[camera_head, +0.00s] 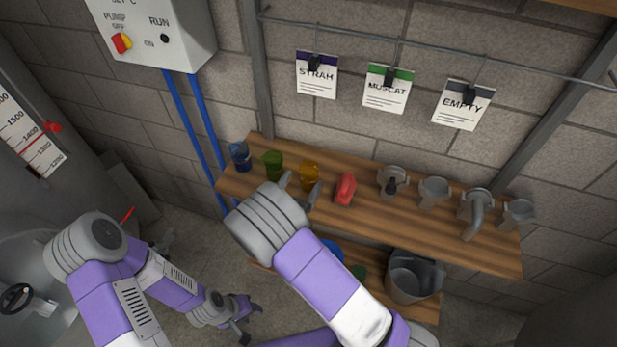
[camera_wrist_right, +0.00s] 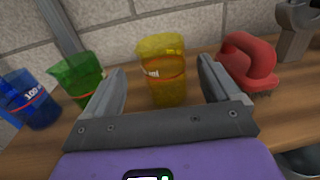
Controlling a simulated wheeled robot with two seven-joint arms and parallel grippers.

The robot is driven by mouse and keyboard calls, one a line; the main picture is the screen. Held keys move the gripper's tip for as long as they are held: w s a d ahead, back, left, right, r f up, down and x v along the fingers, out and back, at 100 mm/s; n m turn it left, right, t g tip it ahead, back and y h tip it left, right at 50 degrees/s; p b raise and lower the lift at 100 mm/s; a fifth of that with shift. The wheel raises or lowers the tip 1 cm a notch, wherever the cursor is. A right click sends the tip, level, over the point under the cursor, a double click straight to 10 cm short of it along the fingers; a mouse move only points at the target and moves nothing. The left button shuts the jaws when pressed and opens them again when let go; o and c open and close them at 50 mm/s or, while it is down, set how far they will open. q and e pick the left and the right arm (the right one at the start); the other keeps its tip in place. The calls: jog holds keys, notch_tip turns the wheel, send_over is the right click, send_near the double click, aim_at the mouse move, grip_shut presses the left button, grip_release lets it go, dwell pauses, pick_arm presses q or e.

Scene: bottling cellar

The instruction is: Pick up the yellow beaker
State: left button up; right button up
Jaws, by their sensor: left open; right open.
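The yellow beaker (camera_head: 309,174) stands upright on the wooden shelf (camera_head: 430,231), between the green beaker and a red-handled brush. In the right wrist view the yellow beaker (camera_wrist_right: 161,70) is see-through and lies straight ahead, between the lines of my two fingers. My right gripper (camera_head: 299,191) is open and empty in front of it; the right wrist view shows its fingers (camera_wrist_right: 164,88) on either side of the beaker. I cannot tell how far the fingertips reach past its front. My left gripper (camera_head: 249,322) is open, low at the left, far from the shelf.
A green beaker (camera_head: 272,164) and a blue beaker (camera_head: 240,156) stand left of the yellow one. The red brush (camera_head: 345,189) is close on its right. Several grey metal fittings (camera_head: 434,191) fill the shelf's right part. A bucket (camera_head: 413,277) sits on a lower shelf.

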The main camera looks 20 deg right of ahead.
aim_at(312, 165)
jog(key=x, duration=0.7)
jog(key=shift+s+d+r, duration=0.1)
jog(key=shift+s+r, duration=0.05)
jog(key=c, duration=1)
